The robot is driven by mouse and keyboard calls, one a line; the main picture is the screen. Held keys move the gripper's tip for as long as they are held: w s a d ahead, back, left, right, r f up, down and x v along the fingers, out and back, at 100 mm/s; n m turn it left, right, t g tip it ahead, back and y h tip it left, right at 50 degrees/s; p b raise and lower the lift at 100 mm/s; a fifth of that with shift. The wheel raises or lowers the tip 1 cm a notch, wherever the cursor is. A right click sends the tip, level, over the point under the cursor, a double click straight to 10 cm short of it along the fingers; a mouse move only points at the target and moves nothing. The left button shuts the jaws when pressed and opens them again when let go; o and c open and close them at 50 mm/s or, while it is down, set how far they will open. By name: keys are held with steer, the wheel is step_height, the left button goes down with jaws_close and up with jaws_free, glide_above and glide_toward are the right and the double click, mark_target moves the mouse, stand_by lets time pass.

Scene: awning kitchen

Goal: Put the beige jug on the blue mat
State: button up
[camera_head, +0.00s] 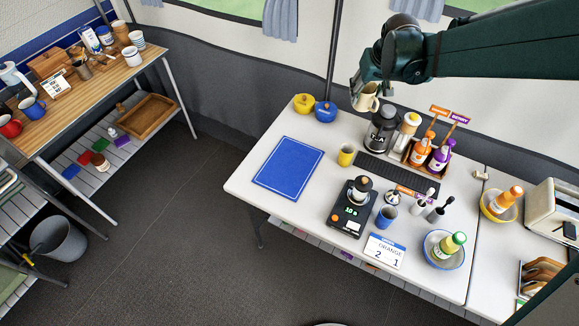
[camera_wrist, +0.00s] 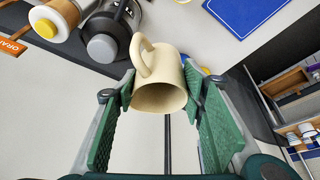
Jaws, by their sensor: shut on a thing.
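The beige jug (camera_head: 367,97) is in my gripper (camera_head: 371,86), held in the air above the back of the white table. In the wrist view the jug (camera_wrist: 160,85) sits between the two green finger pads of my gripper (camera_wrist: 160,95), which are shut on it. Its handle points up and left there, and the jug looks tilted in that picture. The blue mat (camera_head: 288,168) lies flat and bare on the left part of the table, left of and nearer than the jug. A corner of the mat (camera_wrist: 243,12) shows at the top of the wrist view.
A yellow pot (camera_head: 303,103) and blue pot (camera_head: 326,111) stand behind the mat. A yellow mug (camera_head: 346,155) stands right of it. A coffee maker (camera_head: 382,130) stands just right of and below the jug. A black scale (camera_head: 350,207) stands nearer the front.

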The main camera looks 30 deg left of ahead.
steer(key=s+a+f+n+g+y, duration=0.1)
steer(key=s+a+f+n, duration=0.2)
steer(key=s+a+f, duration=0.5)
steer(key=n+g+b, duration=0.1)
steer(key=n, duration=0.2)
glide_above(301, 164)
step_height(301, 164, down, 4)
steer(key=shift+y, duration=0.4)
steer(key=shift+f, duration=0.1)
step_height(301, 164, down, 6)
steer(key=b, duration=0.1)
steer(key=shift+b, duration=0.3)
steer(key=shift+f, duration=0.1)
steer(key=shift+f+b, duration=0.35)
steer(key=shift+f, duration=1.5)
steer(key=shift+f, duration=0.15)
